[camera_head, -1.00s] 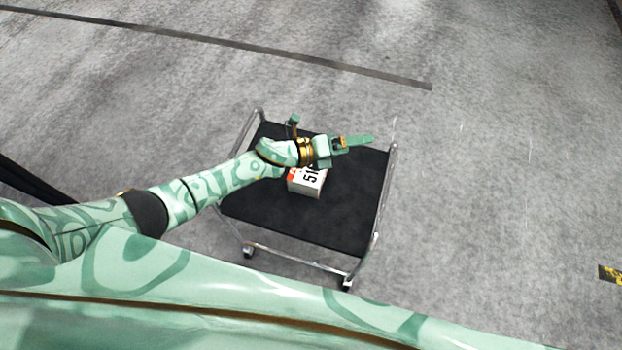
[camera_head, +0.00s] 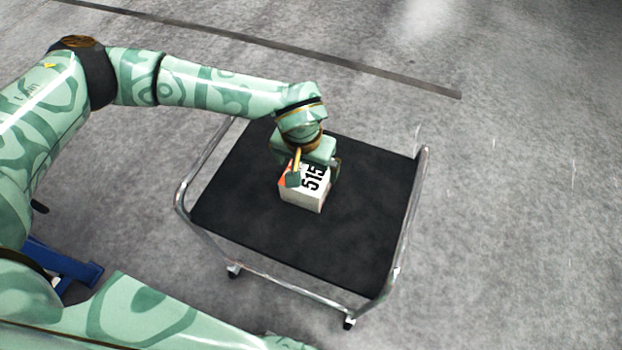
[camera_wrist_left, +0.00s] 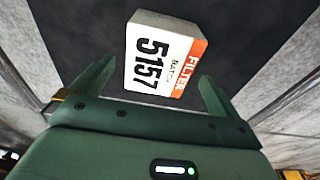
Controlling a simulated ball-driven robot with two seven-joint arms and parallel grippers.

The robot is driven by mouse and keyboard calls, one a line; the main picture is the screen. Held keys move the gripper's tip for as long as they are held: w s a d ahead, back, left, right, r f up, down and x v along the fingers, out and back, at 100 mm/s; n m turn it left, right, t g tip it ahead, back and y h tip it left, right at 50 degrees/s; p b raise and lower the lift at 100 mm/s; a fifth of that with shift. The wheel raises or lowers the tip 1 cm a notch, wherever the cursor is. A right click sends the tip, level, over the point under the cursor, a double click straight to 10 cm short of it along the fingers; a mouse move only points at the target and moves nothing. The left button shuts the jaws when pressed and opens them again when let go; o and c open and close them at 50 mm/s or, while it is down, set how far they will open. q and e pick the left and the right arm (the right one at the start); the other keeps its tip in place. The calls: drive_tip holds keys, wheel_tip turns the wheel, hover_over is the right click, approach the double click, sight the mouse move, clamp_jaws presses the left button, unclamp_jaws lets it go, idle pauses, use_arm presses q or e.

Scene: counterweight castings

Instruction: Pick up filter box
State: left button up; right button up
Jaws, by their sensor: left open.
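The filter box (camera_head: 303,200) is white with an orange band and black digits, and it sits on the black top of a wheeled cart (camera_head: 350,255). In the left wrist view the box (camera_wrist_left: 158,55) shows "FILTER" on the orange band and "5157". My left gripper (camera_head: 314,172) is just over the box, pointing down, and partly hides it. In the left wrist view my left gripper (camera_wrist_left: 155,85) is open, its two fingers apart, with the box ahead of and partly between them. My right gripper is not in view.
The cart has a metal handle rail (camera_head: 400,235) at the right and another at the left. The rest of its black top is clear. Grey floor with a dark stripe (camera_head: 300,60) lies beyond the cart.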

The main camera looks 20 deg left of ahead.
sight(308, 171)
use_arm(q)
drive_tip(key=f+b, duration=0.1)
drive_tip(key=f, duration=0.2)
drive_tip(key=shift+w+f, duration=0.1)
drive_tip(key=shift+w, duration=0.1)
drive_tip(key=f+b, duration=0.1)
drive_tip(key=f, duration=0.1)
drive_tip(key=w+f+b, duration=0.1)
drive_tip(key=f+b, duration=0.1)
drive_tip(key=shift+w, duration=0.1)
drive_tip(key=shift+w+a+f, duration=0.1)
drive_tip(key=shift+w+f, duration=0.05)
drive_tip(key=shift+f, duration=0.25)
drive_tip(key=shift+r, duration=0.2)
drive_tip(key=c, duration=0.9)
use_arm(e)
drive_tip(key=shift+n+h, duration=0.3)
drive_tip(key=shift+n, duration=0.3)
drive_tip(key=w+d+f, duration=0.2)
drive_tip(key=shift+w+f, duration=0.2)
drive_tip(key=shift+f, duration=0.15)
